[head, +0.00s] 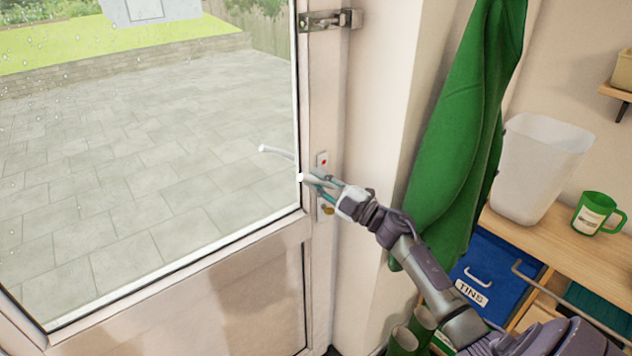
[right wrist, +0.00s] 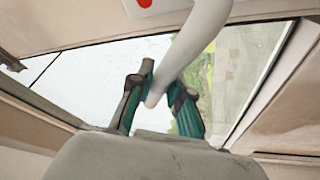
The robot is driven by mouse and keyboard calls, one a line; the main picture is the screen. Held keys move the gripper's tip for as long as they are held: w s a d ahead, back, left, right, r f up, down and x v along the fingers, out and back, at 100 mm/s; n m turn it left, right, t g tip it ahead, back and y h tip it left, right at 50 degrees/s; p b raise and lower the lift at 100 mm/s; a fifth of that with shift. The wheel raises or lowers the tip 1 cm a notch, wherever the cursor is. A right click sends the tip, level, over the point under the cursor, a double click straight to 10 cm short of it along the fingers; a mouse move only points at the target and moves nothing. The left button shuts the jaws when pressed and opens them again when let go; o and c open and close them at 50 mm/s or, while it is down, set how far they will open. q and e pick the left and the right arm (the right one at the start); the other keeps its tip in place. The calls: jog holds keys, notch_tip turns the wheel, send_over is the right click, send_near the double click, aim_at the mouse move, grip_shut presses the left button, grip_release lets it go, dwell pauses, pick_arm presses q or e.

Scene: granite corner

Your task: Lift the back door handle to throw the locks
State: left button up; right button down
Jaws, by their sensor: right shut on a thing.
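The back door (head: 240,290) has a large glass pane and a pale frame. Its white lever handle (head: 303,178) points left from a narrow plate with a red mark (head: 323,162). In the head view the lever looks close to level. My right gripper (head: 322,181) is shut around the lever. In the right wrist view the white handle (right wrist: 198,38) runs down between the teal fingers of the gripper (right wrist: 162,85), which touch it on both sides. A second white lever (head: 275,151) shows through the glass. My left gripper is not in view.
A green cloth (head: 460,130) hangs right of the frame. A wooden shelf (head: 580,262) holds a white bin (head: 540,165) and a green mug (head: 594,212), with a blue box (head: 497,272) below.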

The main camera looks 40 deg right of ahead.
jog(key=shift+d+r+m, duration=0.1)
jog(key=shift+d+m, duration=0.05)
jog(key=shift+m, duration=0.15)
jog(key=c, duration=1.1)
grip_release()
jog(key=shift+s+d+f, duration=0.15)
jog(key=shift+s+f, duration=0.1)
jog(key=shift+s, duration=0.1)
jog(key=v, duration=1.1)
jog(key=shift+s, duration=0.1)
